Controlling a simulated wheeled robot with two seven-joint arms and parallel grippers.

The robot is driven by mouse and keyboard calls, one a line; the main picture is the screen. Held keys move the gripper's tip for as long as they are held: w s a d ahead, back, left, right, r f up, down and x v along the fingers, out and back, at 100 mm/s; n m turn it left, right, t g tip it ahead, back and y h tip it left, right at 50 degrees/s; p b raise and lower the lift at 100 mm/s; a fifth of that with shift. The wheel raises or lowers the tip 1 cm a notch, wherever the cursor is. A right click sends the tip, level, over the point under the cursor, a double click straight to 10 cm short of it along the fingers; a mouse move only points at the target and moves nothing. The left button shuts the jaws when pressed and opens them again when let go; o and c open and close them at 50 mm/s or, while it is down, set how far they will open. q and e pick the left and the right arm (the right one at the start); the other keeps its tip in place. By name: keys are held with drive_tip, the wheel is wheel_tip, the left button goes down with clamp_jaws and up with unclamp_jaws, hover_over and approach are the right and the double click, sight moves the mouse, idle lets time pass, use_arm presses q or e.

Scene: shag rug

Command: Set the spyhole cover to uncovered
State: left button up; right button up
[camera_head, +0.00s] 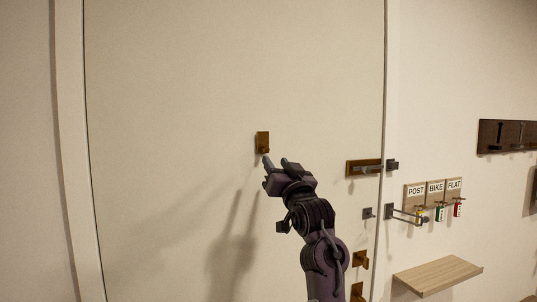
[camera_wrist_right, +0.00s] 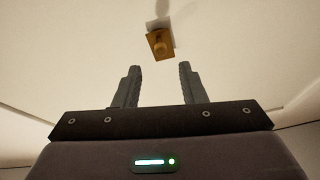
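The spyhole cover (camera_head: 262,141) is a small brown-bronze plate on the cream door (camera_head: 180,120). It has a small knob near its lower end. In the right wrist view the cover (camera_wrist_right: 160,44) shows just beyond the fingertips, near the middle, with a pale patch beside its upper edge. I cannot tell whether the spyhole itself is covered. My right gripper (camera_head: 276,161) is just below the cover in the head view. In the right wrist view its fingers (camera_wrist_right: 160,72) are apart with nothing between them. My left gripper is not in view.
To the right on the door are a bolt (camera_head: 364,167), a small dark fitting (camera_head: 369,213) and brass fittings (camera_head: 360,259). A key rack (camera_head: 433,192) labelled POST, BIKE and FLAT, a wooden shelf (camera_head: 438,274) and a dark coat rack (camera_head: 508,135) are on the wall.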

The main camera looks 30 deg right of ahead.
sight(267, 151)
drive_tip(key=p+x, duration=0.3)
drive_tip(key=x, duration=0.2)
drive_tip(key=shift+w+r, duration=0.2)
drive_tip(key=shift+w, duration=0.1)
drive_tip(key=shift+w+d+r, duration=0.1)
drive_tip(key=shift+w+d, duration=0.05)
drive_tip(key=shift+w, duration=0.35)
clamp_jaws()
